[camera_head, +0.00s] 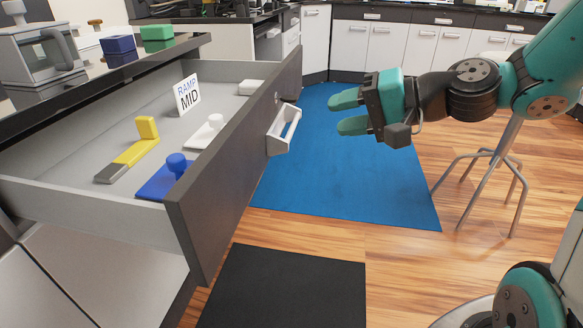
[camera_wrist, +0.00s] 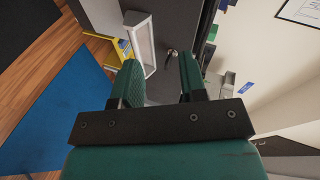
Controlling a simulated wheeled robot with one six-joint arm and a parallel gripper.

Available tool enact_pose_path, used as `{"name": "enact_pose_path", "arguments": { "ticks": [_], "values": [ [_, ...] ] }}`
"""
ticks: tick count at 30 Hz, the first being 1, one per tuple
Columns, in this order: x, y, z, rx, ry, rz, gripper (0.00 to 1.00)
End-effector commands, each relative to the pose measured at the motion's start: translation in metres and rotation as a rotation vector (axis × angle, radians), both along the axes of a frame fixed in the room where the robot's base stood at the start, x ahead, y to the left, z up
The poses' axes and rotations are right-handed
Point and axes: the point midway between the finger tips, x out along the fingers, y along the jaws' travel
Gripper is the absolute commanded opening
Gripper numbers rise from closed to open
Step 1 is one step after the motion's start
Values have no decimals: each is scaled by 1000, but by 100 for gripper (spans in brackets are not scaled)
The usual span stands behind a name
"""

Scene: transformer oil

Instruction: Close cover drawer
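The drawer (camera_head: 225,165) stands pulled out from the counter at the left of the head view, its dark front facing right. A white handle (camera_head: 284,128) sits on that front; it also shows in the wrist view (camera_wrist: 141,47).
A grey jug (camera_head: 45,55), a blue block (camera_head: 118,44) and a green block (camera_head: 157,33) stand on the counter above. A stool (camera_head: 490,170) stands at the right. A blue mat (camera_head: 340,180) and a black mat (camera_head: 290,290) cover clear floor.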

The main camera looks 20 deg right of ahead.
Motion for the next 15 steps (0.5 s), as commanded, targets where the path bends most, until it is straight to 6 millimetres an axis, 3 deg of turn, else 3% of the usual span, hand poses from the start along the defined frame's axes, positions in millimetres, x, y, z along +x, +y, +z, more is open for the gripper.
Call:
{"name": "enact_pose_path", "arguments": {
  "ticks": [1, 4, 9, 15],
  "values": [
    [6, -14, -35, 43, -3, -53, 39],
    [16, -36, -55, 123, -19, -143, 39],
    [24, -61, -71, 207, -41, -238, 39],
    [31, -65, -72, 232, -46, -263, 39]
  ]
}}
